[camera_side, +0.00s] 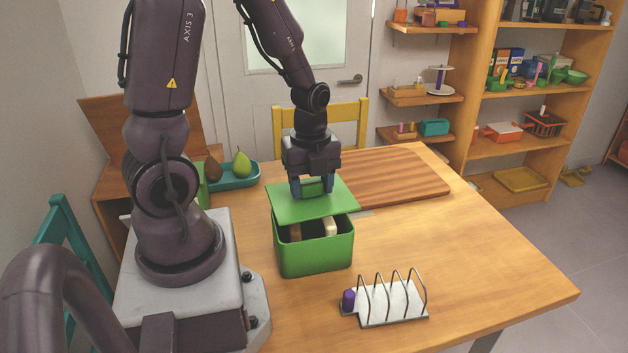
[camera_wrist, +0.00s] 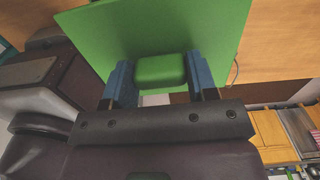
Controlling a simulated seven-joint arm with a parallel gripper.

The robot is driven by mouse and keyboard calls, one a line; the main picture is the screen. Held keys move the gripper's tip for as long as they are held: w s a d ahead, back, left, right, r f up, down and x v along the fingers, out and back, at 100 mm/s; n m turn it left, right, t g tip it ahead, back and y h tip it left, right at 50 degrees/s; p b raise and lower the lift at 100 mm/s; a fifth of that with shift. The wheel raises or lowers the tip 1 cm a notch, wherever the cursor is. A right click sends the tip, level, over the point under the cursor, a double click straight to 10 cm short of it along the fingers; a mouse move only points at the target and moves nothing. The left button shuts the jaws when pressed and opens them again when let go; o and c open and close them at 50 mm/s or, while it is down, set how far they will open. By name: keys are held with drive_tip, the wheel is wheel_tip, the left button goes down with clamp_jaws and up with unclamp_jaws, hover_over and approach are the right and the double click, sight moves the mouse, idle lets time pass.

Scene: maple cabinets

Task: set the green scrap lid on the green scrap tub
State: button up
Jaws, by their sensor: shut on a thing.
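The green scrap tub (camera_side: 314,253) stands on the wooden table in the side view, with a few pale and brown pieces showing inside through the open front gap. The green scrap lid (camera_side: 339,195) is above the tub, over its far part and turned relative to the rim. I cannot tell whether it touches the rim. My gripper (camera_side: 313,188) points down and is shut on the lid's knob. In the wrist view, the blue fingers stand on both sides of the green knob (camera_wrist: 161,70), with the lid (camera_wrist: 205,30) spread beyond it. The tub is not seen there.
A striped wooden board (camera_side: 400,178) lies behind and right of the tub. A wire toast rack (camera_side: 392,299) with a purple item stands at the front. A teal tray (camera_side: 236,181) with pears is at the back left. The table's right side is clear.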

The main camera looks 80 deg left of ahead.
sight(311, 196)
drive_tip(key=shift+m, duration=0.4)
drive_tip(key=shift+f, duration=2.35)
drive_tip(key=o, duration=1)
drive_tip(key=shift+r, duration=0.1)
